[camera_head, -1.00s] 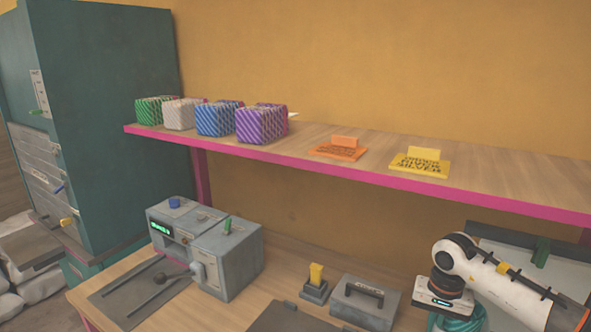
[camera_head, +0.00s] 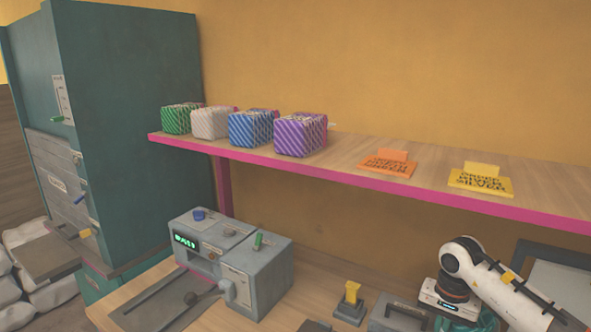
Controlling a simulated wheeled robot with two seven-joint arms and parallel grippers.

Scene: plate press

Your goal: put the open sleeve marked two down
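Several striped bundles stand in a row on the shelf: green (camera_head: 176,120), white (camera_head: 210,123), blue (camera_head: 248,129) and purple (camera_head: 297,136). I cannot make out a sleeve marked two among the things in view. My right arm comes in at the lower right, and its white gripper body (camera_head: 449,297) points down over the bench. Its fingertips are not visible, and a teal shape (camera_head: 466,320) below it is cut off by the picture's bottom edge. I cannot tell whether it holds anything. My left gripper is out of view.
The pink-edged shelf (camera_head: 350,185) also carries an orange sign (camera_head: 389,164) and a yellow sign (camera_head: 481,180). Below stand a grey machine (camera_head: 235,262), a yellow-handled stamp (camera_head: 351,301) and a grey case (camera_head: 397,318). A teal cabinet (camera_head: 130,130) stands left.

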